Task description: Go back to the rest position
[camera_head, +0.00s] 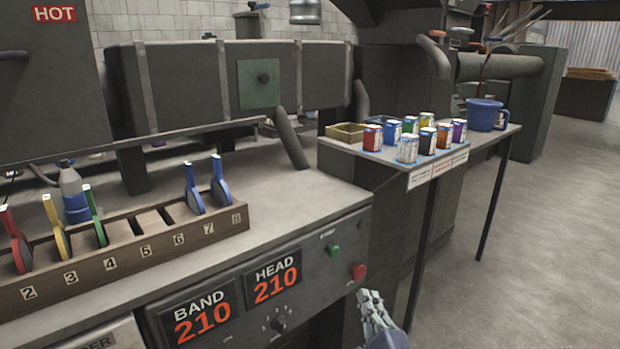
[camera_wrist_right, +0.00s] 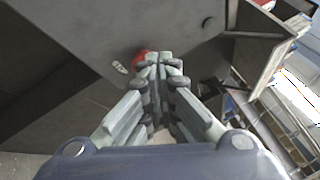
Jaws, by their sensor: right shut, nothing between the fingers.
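My right gripper (camera_head: 372,304) shows at the bottom edge of the head view, to the right of the control panel front and just below the red button (camera_head: 358,271). It is shut and empty. In the right wrist view the right gripper (camera_wrist_right: 157,62) points at the grey panel, and the red button (camera_wrist_right: 140,58) is partly hidden behind its fingertips. I cannot tell whether the fingertips touch it. My left gripper is not in view.
The wooden rack (camera_head: 130,247) with numbered slots and coloured paddles stands on the bench. A green button (camera_head: 334,251) sits above the red one. A side table (camera_head: 345,147) holds several cans, a tray (camera_head: 347,131) and a blue bucket (camera_head: 485,115). Floor (camera_head: 540,260) at right is clear.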

